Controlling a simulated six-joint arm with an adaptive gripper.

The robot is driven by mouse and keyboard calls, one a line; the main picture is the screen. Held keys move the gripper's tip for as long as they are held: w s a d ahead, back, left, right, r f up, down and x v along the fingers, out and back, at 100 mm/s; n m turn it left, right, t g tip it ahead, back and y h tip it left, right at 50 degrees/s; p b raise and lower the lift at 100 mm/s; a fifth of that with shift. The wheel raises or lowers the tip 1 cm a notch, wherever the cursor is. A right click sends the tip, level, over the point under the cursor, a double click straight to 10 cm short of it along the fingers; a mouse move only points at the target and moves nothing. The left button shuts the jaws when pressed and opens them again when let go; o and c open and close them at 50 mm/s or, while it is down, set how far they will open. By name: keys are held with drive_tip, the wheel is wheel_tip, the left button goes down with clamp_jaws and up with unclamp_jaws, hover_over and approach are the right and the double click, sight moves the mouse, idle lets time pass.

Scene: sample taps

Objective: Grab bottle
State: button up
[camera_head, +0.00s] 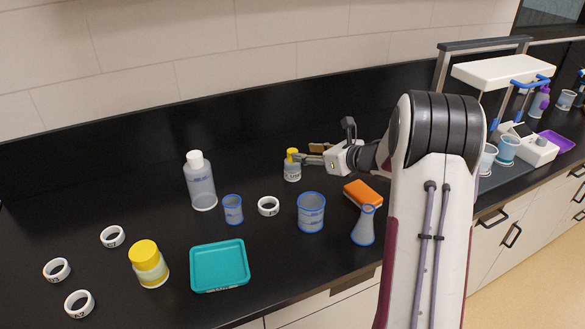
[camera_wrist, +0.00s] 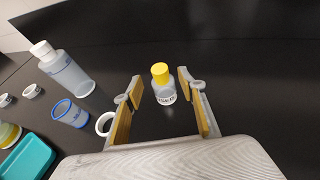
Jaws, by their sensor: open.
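A small clear bottle with a yellow cap and a white label (camera_head: 292,172) stands upright on the black counter, toward the back wall. It also shows in the wrist view (camera_wrist: 163,88), between and just beyond the fingertips. My gripper (camera_head: 309,156) reaches in from the right at the bottle's height. In the wrist view my gripper (camera_wrist: 158,88) is open, with a finger on each side and clear space between the bottle and both pads. A larger clear bottle with a white cap (camera_head: 201,185) stands farther left. A wide yellow-capped jar (camera_head: 148,264) stands at the front left.
A blue-rimmed cup (camera_head: 233,210), a white ring (camera_head: 268,206) and a blue-rimmed beaker (camera_head: 311,213) stand in front of the small bottle. An orange sponge (camera_head: 362,194) and a flask (camera_head: 364,227) are near my arm. A teal tray (camera_head: 219,267) lies at the front.

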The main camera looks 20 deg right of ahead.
sight(291, 150)
drive_tip(key=shift+x, duration=1.3)
drive_tip(key=shift+f+x, duration=0.15)
drive_tip(key=shift+x, duration=1.15)
drive_tip(key=shift+f+x, duration=0.1)
drive_tip(key=shift+x, duration=1.2)
drive_tip(key=shift+s+a, duration=0.1)
drive_tip(key=shift+s, duration=0.05)
drive_tip(key=c, duration=1.1)
